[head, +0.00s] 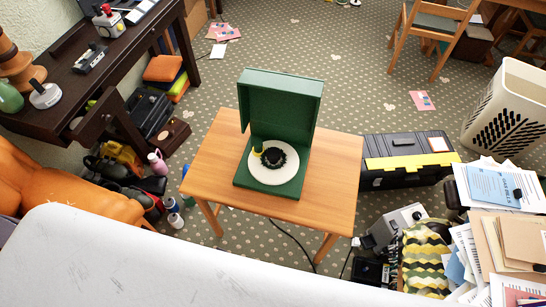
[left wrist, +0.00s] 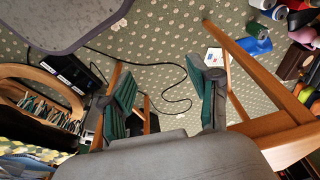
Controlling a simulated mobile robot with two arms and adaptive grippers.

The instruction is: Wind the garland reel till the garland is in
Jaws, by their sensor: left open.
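A green box (head: 256,191) with its lid (head: 282,98) raised stands on a small wooden table (head: 335,158) in the head view. In it lies a white disc (head: 288,185) with a dark, toothed ring (head: 274,160) at its middle. A small yellow-green knob (head: 257,149) stands up at the ring's left. I cannot make out a separate garland. My left gripper (left wrist: 163,97) shows only in the left wrist view, open with nothing between its fingers. Wooden legs (left wrist: 262,85) show beside and behind it. My right gripper is in neither view.
A black and yellow toolbox (head: 408,165) sits on the floor right of the table. Paper stacks (head: 500,225) and a white basket (head: 505,105) crowd the right. A dark desk (head: 95,85) and an orange seat (head: 60,190) are left. A pale surface (head: 150,260) crosses the front. Cables (left wrist: 160,65) lie on the carpet.

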